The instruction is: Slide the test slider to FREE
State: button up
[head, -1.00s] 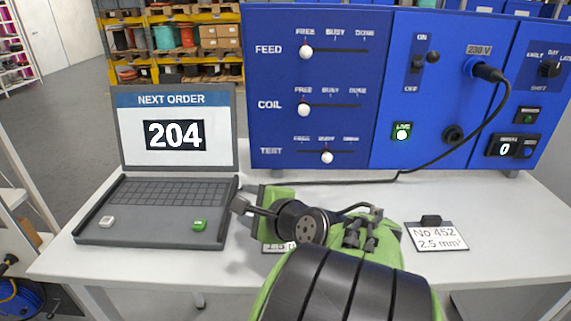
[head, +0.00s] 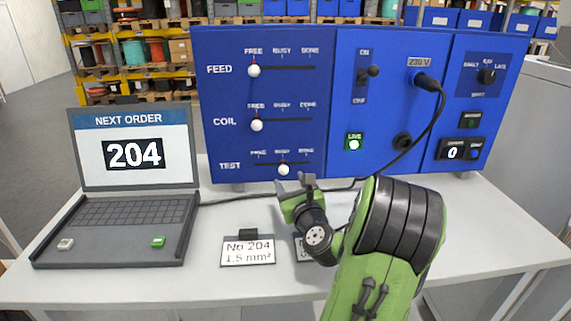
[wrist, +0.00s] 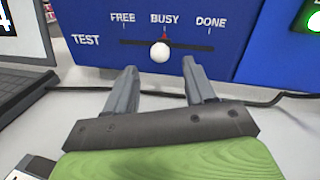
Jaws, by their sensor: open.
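The TEST slider knob (head: 284,170) is a white ball on a dark horizontal slot low on the blue panel. It stands at BUSY, the middle mark, and FREE is to its left. In the wrist view the knob (wrist: 159,52) shows just beyond the fingertips, between their lines. My gripper (head: 292,184) is in front of and slightly below the knob, pointing at the panel. In the wrist view its two grey fingers (wrist: 160,72) are apart with nothing between them. I see no contact with the knob.
The FEED knob (head: 254,71) and COIL knob (head: 257,125) stand at FREE above. A black cable (head: 340,188) runs along the table below the panel. A laptop (head: 130,150) showing 204 is at left. A No 204 card (head: 248,250) lies in front.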

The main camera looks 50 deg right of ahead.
aim_at(285, 173)
jog(key=p+x, duration=0.1)
jog(key=x, duration=0.4)
jog(key=shift+w+d, duration=0.1)
jog(key=shift+w, duration=0.05)
jog(key=shift+c, duration=0.3)
grip_shut()
